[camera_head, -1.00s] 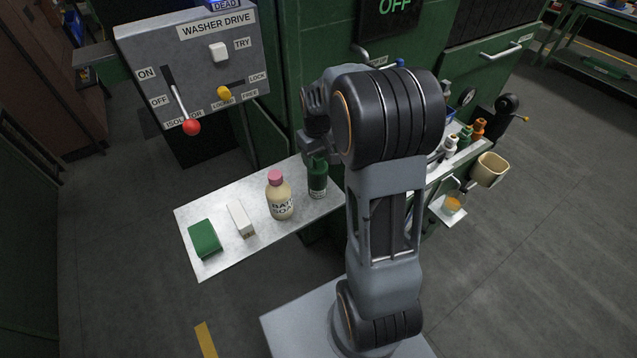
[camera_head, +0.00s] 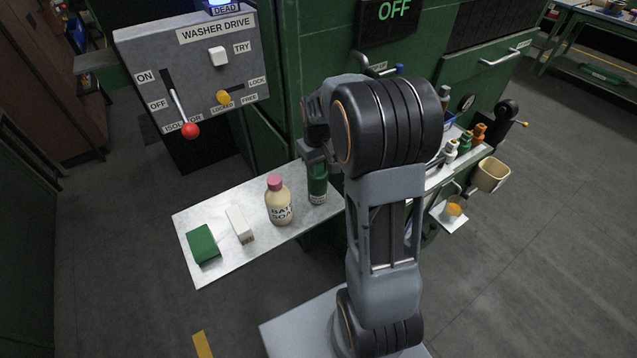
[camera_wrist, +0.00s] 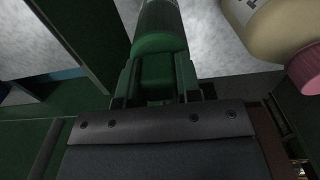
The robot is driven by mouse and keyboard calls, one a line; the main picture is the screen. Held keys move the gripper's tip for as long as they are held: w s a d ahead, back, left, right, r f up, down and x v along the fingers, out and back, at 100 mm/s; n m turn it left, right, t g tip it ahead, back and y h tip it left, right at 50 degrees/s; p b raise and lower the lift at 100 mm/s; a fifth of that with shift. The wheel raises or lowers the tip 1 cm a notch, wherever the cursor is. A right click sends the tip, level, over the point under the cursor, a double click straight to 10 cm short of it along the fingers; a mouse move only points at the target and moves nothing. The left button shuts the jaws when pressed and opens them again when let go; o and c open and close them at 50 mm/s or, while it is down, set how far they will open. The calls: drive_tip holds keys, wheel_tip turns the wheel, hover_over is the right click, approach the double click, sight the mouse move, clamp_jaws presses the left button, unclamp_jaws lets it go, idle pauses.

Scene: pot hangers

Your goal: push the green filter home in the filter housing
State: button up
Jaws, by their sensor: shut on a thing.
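My gripper (camera_wrist: 158,78) is shut on the upper end of a green bottle (camera_head: 318,190) with a dark label. In the wrist view the bottle (camera_wrist: 158,28) runs away from the fingers, its narrower green top between them. In the head view it stands upright on the metal shelf at the machine's front. A flat green block (camera_head: 203,245) lies at the shelf's left end; I cannot tell whether it is the filter. I cannot make out the filter housing; my arm hides part of the machine front.
On the shelf (camera_head: 190,222) stand a white block (camera_head: 239,226) and a cream bottle with a pink cap (camera_head: 279,205), close left of the green bottle. The washer drive panel (camera_head: 190,70) has a red-knobbed lever. Small bottles and a beige cup (camera_head: 490,174) are right of my arm.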

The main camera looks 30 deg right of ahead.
drive_tip(key=shift+a+r, duration=0.1)
clamp_jaws()
drive_tip(key=shift+r+p, duration=0.8)
idle(0.5)
drive_tip(key=shift+r+p, duration=1.95)
drive_tip(key=shift+r, duration=0.65)
